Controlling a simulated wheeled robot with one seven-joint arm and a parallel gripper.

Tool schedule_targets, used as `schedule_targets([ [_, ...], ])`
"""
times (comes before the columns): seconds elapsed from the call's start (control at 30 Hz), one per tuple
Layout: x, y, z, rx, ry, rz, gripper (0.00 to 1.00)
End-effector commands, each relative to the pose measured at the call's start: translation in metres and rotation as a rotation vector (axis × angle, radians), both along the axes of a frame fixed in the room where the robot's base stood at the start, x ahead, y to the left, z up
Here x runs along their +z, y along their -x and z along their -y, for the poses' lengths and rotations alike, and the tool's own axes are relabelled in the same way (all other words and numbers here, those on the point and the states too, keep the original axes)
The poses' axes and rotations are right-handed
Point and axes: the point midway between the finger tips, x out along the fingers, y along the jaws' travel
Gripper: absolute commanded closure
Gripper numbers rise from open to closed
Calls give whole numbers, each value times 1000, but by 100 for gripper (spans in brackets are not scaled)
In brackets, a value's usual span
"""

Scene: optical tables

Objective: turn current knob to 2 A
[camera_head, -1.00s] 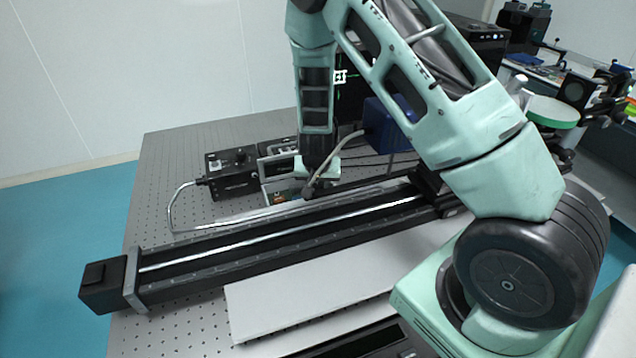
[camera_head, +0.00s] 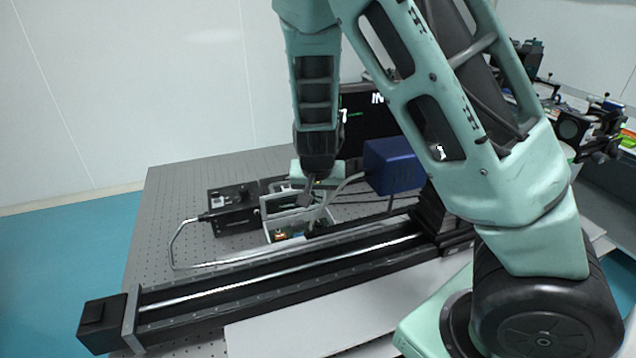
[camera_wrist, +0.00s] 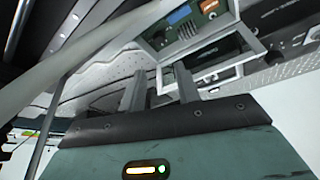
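A light-framed instrument box (camera_head: 268,232) stands on the optical table behind the long black rail, with coloured parts low on its front. In the wrist view the box's panel shows a small blue display (camera_wrist: 180,14) and red and green parts. I cannot make out the current knob or its setting for certain. My gripper (camera_head: 314,205) points down at the right side of this box, partly covering it. In the wrist view its two fingers (camera_wrist: 158,82) are apart with nothing seen between them, in front of the box's pale frame. I cannot tell whether they touch it.
A long black linear rail (camera_head: 250,268) crosses in front of the box. A bent metal rod (camera_head: 172,245) and a black device (camera_head: 232,208) are at its left. A blue box (camera_head: 392,167) and a dark monitor (camera_head: 365,122) stand close behind and right. Cables run nearby.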

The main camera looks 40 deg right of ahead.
Motion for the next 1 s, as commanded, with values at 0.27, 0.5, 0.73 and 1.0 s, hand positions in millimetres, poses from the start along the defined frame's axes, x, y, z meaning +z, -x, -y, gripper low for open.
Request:
schedule_targets([
  [0.27, 29, 9, -8, 1, 0, -1, 68],
  [0.5, 32, 11, -8, 0, -1, -1, 68],
  [0.73, 31, 11, -8, 0, 0, -1, 68],
  [1.0, 30, 14, -16, 20, -17, -12, 68],
])
